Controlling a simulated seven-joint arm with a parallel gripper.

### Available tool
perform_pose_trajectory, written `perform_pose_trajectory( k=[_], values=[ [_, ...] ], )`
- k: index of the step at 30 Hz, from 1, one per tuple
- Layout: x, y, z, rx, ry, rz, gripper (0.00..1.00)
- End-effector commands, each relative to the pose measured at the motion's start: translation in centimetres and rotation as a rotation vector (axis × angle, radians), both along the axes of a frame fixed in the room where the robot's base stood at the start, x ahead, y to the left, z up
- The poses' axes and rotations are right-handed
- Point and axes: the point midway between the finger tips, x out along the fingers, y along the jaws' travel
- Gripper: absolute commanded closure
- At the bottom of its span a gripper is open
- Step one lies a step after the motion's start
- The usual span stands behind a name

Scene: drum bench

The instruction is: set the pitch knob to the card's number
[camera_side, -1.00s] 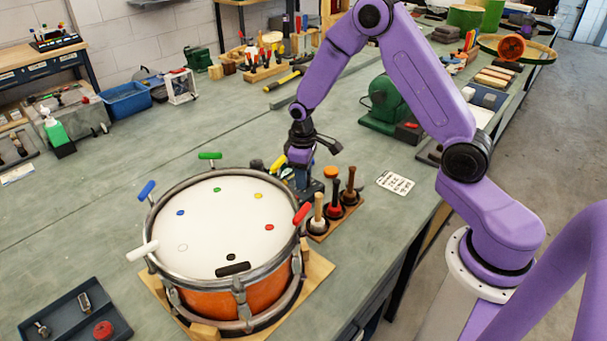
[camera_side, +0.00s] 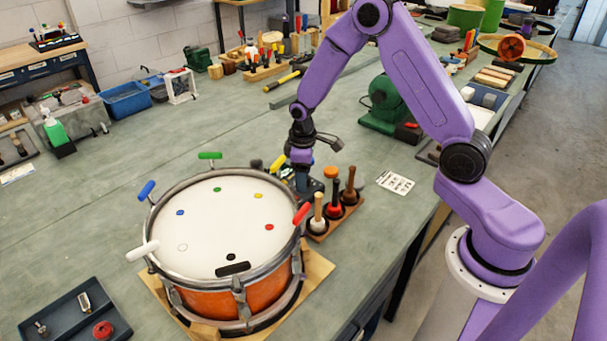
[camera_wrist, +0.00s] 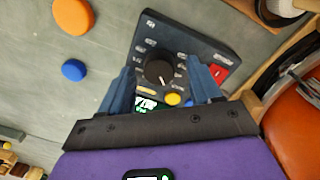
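The pitch knob is a round black dial (camera_wrist: 158,72) with a light pointer line, on a dark control box (camera_wrist: 190,32) with small labels around the dial. In the wrist view the pointer line aims toward the bottom of the picture, slightly right. My gripper (camera_wrist: 161,68) is open, its two blue fingers on either side of the knob, with gaps visible. In the side view my gripper (camera_side: 302,181) points down over the box, which is mostly hidden behind the drum and mallets. The white card (camera_side: 395,183) lies flat on the bench to the right; its print is too small to read.
An orange drum (camera_side: 232,290) with coloured key handles stands in front. A wooden mallet rack (camera_side: 322,233) is close to my gripper. An orange disc (camera_wrist: 73,14) and a blue disc (camera_wrist: 74,70) lie beside the box.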

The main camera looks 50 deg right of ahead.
Motion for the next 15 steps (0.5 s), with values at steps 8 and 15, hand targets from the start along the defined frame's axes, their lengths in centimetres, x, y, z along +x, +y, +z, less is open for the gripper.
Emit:
perform_pose_trajectory(
  k=[8,15],
  values=[
    [-0.1,0.0,0.0,0.0,0.002,0.0,0.38],
    [0.0,0.1,2.2,-0.001,-0.001,0.001,0.38]
  ],
)
